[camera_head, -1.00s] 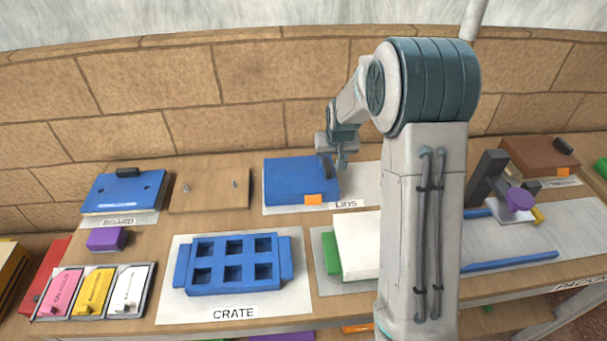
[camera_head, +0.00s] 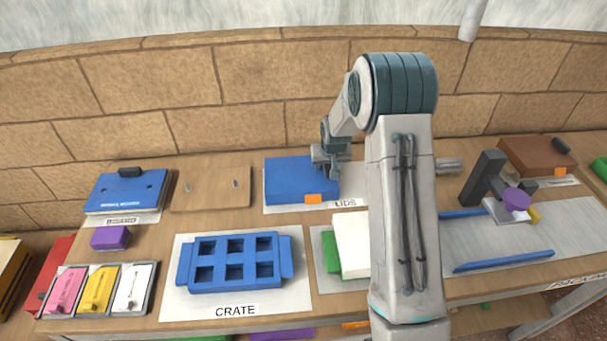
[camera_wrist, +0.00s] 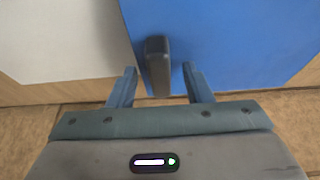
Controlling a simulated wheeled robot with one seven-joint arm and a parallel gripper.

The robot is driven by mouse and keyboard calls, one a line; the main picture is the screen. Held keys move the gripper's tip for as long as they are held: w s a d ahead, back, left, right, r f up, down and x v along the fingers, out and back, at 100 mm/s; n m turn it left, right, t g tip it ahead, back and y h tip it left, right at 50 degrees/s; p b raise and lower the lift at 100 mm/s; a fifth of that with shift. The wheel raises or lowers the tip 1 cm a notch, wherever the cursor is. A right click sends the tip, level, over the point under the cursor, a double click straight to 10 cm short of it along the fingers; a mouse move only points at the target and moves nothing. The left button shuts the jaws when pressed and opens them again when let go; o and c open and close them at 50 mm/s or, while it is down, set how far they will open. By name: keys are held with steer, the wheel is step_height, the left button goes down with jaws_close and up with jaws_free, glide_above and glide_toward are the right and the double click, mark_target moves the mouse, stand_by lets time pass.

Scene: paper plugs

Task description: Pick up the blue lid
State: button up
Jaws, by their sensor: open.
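The blue lid (camera_head: 293,183) lies flat on the white sheet labelled LIDS at the back of the table. An orange tab (camera_head: 313,199) shows at its front edge. In the wrist view the lid (camera_wrist: 235,40) fills the upper right, with its dark grey handle (camera_wrist: 157,65) near the edge. My gripper (camera_wrist: 160,82) is open, its two fingers on either side of the handle with a gap at each side. In the head view my gripper (camera_head: 328,172) is over the lid's right end and hides the handle there.
A blue crate (camera_head: 235,288) with several square openings sits in front of the lid. A white block (camera_head: 350,247) and a green piece (camera_head: 331,252) lie to its right. Another blue board (camera_head: 124,203) with a dark handle lies at the left. The stone wall is close behind.

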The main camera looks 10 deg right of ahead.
jaws_close()
steer(key=shift+r, duration=0.15)
